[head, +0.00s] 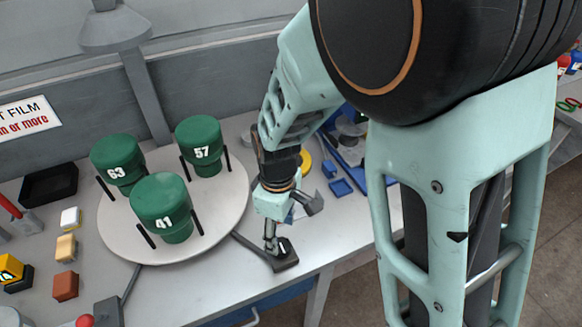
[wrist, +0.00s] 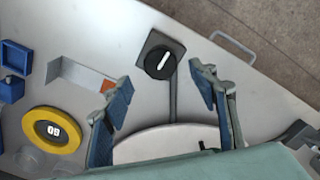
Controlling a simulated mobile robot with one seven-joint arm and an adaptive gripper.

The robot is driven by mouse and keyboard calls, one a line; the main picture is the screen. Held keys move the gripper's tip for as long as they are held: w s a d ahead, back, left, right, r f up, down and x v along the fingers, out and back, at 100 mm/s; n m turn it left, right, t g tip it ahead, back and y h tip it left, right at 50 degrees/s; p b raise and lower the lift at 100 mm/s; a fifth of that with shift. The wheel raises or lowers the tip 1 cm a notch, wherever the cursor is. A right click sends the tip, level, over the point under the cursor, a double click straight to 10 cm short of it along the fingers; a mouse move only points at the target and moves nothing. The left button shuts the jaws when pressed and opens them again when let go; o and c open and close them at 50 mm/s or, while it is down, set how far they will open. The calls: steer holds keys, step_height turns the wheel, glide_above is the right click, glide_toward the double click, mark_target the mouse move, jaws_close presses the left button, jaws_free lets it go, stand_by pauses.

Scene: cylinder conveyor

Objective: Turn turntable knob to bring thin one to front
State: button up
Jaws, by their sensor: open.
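A round white turntable (head: 115,225) carries three green cylinders: one marked 63 (head: 118,155) at back left, one marked 57 (head: 200,138) at back right, and one marked 41 (head: 161,200) at the front. 57 looks narrowest, but it is also farther away. The black knob (wrist: 160,63), with a white line, sits on a dark square base; it is partly hidden in the head view (head: 287,250). My gripper (head: 287,226) is above the knob. In the wrist view my gripper (wrist: 162,85) is open and empty, its fingers either side of the knob, apart from it.
A yellow ring (wrist: 53,129) and blue trays (wrist: 14,57) lie beside the knob. A black tray (head: 49,184), several small blocks and a red button (head: 84,321) lie left of the turntable. A dark bar runs from knob to turntable. The table's front edge is close to the knob.

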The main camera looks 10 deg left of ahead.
mark_target(281, 245)
steer(key=shift+f, duration=2.65)
steer(key=shift+c, duration=0.2)
steer(key=c, duration=1.1)
steer(key=shift+b, duration=0.3)
steer(key=shift+n, duration=0.3)
steer(key=o, duration=1.1)
steer(key=shift+o, duration=0.2)
